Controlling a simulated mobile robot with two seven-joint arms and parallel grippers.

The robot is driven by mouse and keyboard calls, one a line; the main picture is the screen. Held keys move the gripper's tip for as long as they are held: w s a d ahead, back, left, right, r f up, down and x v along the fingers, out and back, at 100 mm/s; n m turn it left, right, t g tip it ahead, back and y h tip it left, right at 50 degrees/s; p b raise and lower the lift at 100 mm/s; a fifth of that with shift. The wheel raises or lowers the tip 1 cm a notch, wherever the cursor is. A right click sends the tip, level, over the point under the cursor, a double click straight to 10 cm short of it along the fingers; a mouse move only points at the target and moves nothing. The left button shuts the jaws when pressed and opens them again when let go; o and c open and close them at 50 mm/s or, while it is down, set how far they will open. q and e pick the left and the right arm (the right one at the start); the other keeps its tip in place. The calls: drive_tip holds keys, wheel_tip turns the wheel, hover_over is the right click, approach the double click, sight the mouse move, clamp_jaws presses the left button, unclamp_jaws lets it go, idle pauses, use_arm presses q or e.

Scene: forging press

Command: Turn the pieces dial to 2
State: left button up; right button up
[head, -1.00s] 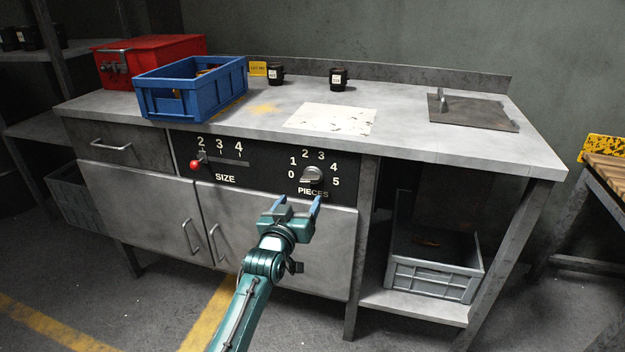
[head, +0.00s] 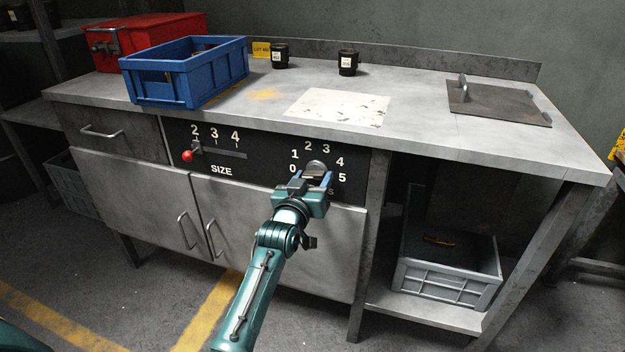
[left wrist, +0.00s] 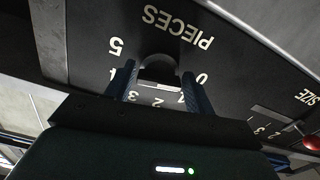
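The pieces dial (head: 316,165) is a round grey knob on the dark panel under the worktop, with the numbers 0 to 5 around it. My left gripper (head: 316,178) is in front of the dial and hides its lower part and most of the PIECES label. In the left wrist view, upside down, the dial (left wrist: 158,66) shows between the tips of my left gripper (left wrist: 159,72). The fingers are open, one on each side of the knob, with a gap visible on both sides. Which number the dial points to cannot be told now. My right gripper is not in view.
The SIZE slider's red knob (head: 187,156) sits to the left, near 2. On the worktop (head: 430,130) are a blue crate (head: 190,85), a red box (head: 130,38), two black cups and a metal plate (head: 497,103). A grey crate (head: 450,275) stands on the lower shelf.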

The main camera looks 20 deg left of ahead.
use_arm(q)
drive_tip(key=c, duration=0.6)
